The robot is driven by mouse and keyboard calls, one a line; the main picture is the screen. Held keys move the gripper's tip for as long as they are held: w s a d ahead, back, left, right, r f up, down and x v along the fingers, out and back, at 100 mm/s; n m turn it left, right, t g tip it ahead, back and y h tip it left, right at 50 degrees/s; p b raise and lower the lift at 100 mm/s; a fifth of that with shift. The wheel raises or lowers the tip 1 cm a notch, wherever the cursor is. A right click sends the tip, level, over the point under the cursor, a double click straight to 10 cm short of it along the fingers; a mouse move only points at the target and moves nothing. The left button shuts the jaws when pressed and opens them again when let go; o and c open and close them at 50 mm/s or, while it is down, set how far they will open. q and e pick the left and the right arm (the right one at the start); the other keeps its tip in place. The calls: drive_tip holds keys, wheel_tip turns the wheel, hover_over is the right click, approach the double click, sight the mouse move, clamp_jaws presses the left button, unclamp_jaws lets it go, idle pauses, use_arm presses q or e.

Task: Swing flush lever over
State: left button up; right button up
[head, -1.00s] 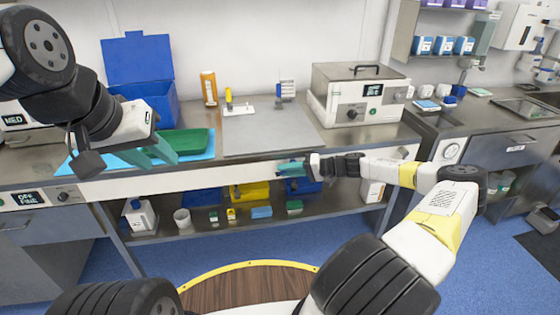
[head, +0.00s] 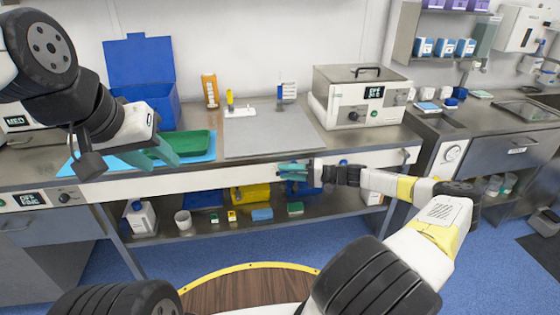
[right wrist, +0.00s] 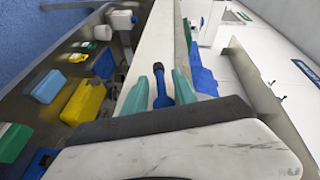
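A dark blue lever-like piece with a black end (right wrist: 161,94) shows in the right wrist view in front of the white front rail of the bench. It lies between the two teal fingers of my right gripper (right wrist: 158,88), with gaps visible on both sides. In the head view, my right gripper (head: 293,170) is at the bench's front rail, and the lever cannot be made out there. My left gripper (head: 152,156) hangs over the left of the bench by the green tray, its teal fingers apart and empty.
A green tray (head: 188,144) and an open blue box (head: 150,104) stand at the left. A white bath unit (head: 357,98) is at the right. The lower shelf (head: 250,222) holds several bottles and boxes.

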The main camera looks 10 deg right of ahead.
drive_tip(key=shift+d, duration=0.1)
drive_tip(key=v, duration=0.7)
drive_tip(key=shift+s+d, duration=0.15)
drive_tip(key=shift+d, duration=0.1)
